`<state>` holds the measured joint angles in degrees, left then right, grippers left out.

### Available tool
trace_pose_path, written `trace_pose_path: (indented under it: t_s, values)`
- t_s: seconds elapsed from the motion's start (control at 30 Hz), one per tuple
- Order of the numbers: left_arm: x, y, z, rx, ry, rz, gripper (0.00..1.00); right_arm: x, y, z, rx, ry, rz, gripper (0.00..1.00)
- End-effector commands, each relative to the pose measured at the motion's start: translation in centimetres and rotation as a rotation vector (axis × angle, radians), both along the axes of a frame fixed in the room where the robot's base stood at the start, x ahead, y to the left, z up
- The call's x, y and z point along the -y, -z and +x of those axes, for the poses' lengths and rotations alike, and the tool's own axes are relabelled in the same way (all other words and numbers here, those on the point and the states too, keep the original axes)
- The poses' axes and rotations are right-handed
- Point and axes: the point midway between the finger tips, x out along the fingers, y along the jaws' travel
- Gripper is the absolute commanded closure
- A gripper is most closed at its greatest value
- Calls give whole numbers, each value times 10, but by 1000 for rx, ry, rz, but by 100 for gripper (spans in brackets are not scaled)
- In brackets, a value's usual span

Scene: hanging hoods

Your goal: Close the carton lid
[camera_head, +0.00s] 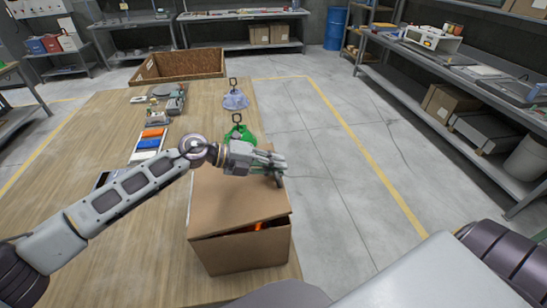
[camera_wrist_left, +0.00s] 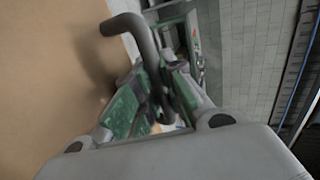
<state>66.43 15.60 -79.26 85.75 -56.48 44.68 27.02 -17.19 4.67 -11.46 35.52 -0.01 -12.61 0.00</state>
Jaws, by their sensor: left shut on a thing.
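The carton (camera_head: 245,252) stands at the front right of the wooden table. Its brown lid (camera_head: 232,205) slopes over the top, with a gap along the front edge where something orange (camera_head: 258,226) shows inside. My left gripper (camera_head: 275,165) is above the lid's back right corner. In the left wrist view my left gripper (camera_wrist_left: 160,95) is shut on a dark, curved, hook-like rod (camera_wrist_left: 140,32), with green parts around the fingers. A brown cardboard surface (camera_wrist_left: 50,60) fills the left of that view. Whether the gripper touches the lid is unclear. My right gripper is out of view.
A green hood (camera_head: 240,133) and a pale blue hood (camera_head: 235,100) with dark hooks are behind my gripper along the table's right edge. Colored boxes (camera_head: 150,142) and small tools lie at left; an open wooden crate (camera_head: 180,68) is behind. Open floor lies right.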

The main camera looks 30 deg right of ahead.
Motion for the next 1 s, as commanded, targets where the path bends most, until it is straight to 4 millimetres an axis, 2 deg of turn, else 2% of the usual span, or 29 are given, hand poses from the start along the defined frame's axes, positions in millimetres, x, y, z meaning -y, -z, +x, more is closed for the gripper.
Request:
trace_pose_path:
  t_s: [0.03,0.5,1.0]
  values:
    - [-2,8,2,7,0,25,100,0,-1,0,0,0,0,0]
    - [9,51,-1,56,-1,192,100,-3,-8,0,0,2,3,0]
    - [9,63,0,65,-3,226,100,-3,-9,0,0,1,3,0]
